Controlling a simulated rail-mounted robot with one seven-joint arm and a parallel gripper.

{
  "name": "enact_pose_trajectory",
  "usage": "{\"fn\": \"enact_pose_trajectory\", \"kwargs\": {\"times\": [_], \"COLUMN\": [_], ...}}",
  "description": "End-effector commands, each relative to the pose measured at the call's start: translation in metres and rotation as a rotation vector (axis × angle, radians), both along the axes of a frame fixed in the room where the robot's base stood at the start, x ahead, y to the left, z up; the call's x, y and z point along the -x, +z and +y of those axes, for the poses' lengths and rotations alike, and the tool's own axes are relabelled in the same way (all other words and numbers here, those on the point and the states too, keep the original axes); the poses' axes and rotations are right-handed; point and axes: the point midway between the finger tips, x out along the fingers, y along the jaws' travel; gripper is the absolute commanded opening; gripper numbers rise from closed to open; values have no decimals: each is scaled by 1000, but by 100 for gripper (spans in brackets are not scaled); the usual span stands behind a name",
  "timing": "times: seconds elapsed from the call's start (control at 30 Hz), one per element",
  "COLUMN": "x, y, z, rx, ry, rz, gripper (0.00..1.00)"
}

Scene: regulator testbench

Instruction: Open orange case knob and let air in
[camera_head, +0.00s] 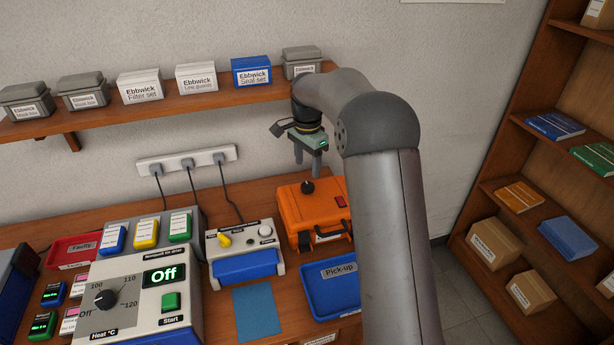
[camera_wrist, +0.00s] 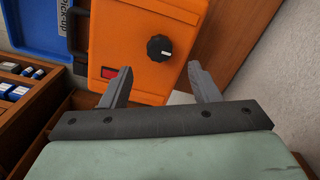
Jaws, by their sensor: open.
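The orange case (camera_head: 310,207) stands closed on the bench, right of centre in the head view. Its black knob (camera_head: 307,187) sits on top, with a red switch (camera_head: 341,201) near the right edge. In the wrist view the case (camera_wrist: 125,45) fills the upper middle. The knob (camera_wrist: 159,48) shows a white pointer mark, and the red switch (camera_wrist: 109,72) is at lower left. My gripper (camera_head: 309,170) is open and empty above the case, pointing down. In the wrist view my gripper's fingers (camera_wrist: 160,78) are apart, with the knob beyond them and not touched.
A blue Pick-up tray (camera_head: 331,290) lies in front of the case. A grey device with a yellow knob (camera_head: 243,250) stands to its left. A heater unit reading Off (camera_head: 164,275) is farther left. A shelf with boxes (camera_head: 140,86) runs above.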

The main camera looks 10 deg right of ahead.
Motion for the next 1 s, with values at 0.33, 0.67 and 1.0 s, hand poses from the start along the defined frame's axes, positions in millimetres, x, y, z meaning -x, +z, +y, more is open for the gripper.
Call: {"fn": "enact_pose_trajectory", "kwargs": {"times": [0.33, 0.67, 1.0], "x": [1, 1, 1], "y": [-51, -70, -70], "z": [0, 0, 0], "rx": [0, 0, 0], "ry": [0, 1, 1], "rz": [4, 0, 0], "gripper": [56, 56, 11]}}
